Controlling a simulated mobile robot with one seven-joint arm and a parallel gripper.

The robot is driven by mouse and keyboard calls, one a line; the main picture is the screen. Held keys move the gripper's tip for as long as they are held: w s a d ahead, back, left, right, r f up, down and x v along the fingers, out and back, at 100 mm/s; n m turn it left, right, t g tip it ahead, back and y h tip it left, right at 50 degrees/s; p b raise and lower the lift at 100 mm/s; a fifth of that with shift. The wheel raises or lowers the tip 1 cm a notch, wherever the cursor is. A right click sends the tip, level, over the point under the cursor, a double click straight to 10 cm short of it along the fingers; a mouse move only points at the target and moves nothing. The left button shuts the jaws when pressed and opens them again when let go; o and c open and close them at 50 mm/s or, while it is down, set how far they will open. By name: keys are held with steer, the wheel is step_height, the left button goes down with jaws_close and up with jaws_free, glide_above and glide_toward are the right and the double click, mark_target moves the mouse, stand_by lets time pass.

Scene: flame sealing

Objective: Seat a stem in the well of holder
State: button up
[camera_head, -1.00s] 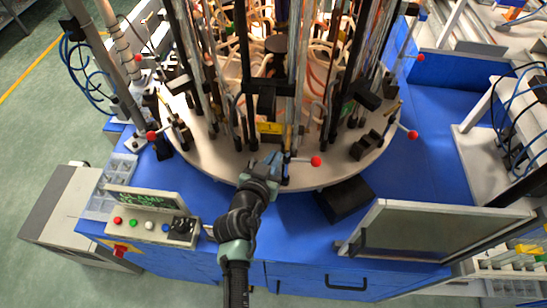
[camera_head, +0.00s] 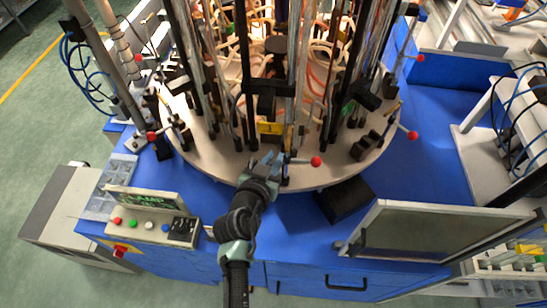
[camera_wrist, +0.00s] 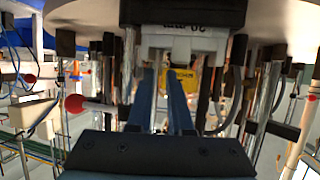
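My gripper (camera_head: 271,160) reaches over the front rim of the round turntable (camera_head: 215,157). Its two fingers show as blue bars in the wrist view (camera_wrist: 166,95), with a narrow gap between them. I make out no stem in that gap. The fingertips are close to a front holder (camera_head: 268,105), a dark block with a yellow label (camera_head: 270,128). In the wrist view a pale block with upside-down lettering (camera_wrist: 185,27) hangs above the fingers. Clear rods and tubes stand upright around the turntable. The holder's well is hidden, and I cannot tell which rod is the stem.
A red-ball lever (camera_head: 316,161) sits just right of my gripper. A control panel (camera_head: 150,226) with a green-lettered display stands front left. A dark box (camera_head: 345,198) and a grey screen (camera_head: 425,232) are front right. The blue table is clear farther right.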

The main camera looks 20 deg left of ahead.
steer(key=shift+s+r, duration=0.1)
steer(key=shift+s, duration=0.1)
steer(key=shift+p+v, duration=0.55)
steer(key=shift+v, duration=1.3)
steer(key=shift+s+r, duration=0.1)
steer(key=shift+s, duration=0.1)
steer(key=o, duration=0.6)
steer(key=shift+c, duration=0.2)
steer(key=s+r+p, duration=0.2)
steer(key=r+p, duration=0.1)
steer(key=r, duration=0.1)
steer(key=shift+s+d+r, duration=0.1)
steer(key=shift+s, duration=0.3)
stand_by(0.3)
